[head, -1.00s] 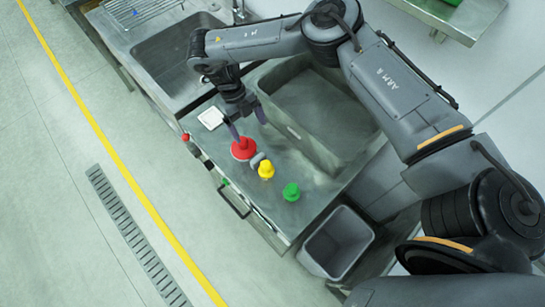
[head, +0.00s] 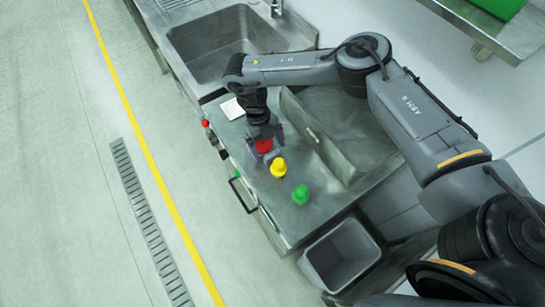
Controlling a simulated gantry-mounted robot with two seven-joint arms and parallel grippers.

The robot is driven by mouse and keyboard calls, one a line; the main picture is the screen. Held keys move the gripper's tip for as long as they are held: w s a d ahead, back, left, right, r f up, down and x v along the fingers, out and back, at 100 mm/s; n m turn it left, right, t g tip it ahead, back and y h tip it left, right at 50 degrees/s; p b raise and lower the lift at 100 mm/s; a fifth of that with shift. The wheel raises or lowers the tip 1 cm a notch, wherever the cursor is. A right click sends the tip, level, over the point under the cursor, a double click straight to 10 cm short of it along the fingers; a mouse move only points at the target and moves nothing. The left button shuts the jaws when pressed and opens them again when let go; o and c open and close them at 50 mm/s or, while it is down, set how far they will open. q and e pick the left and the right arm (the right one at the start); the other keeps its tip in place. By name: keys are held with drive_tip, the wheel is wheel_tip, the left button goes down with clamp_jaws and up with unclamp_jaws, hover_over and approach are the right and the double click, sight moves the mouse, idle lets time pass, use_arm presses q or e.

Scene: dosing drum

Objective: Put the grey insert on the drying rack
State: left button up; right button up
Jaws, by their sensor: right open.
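My right gripper (head: 266,145) points down over the steel counter, open, with its fingers around or just above the red knob-shaped piece (head: 264,147). It partly hides that piece. A small grey piece (head: 273,157), probably the grey insert, shows between the red piece and the yellow piece (head: 278,168), close to the fingertips. I cannot tell whether the fingers touch it. The drying rack (head: 174,3) shows only partly at the top edge, beyond the sink. My left gripper is not in view.
A green piece (head: 300,194) stands on the counter (head: 291,222) near its front. A white square item (head: 232,108) lies behind the gripper.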

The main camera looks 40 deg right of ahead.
sight(270, 153)
drive_tip(key=shift+x, duration=1.5)
drive_tip(key=c, duration=1.1)
drive_tip(key=shift+c, duration=0.2)
drive_tip(key=shift+r, duration=0.1)
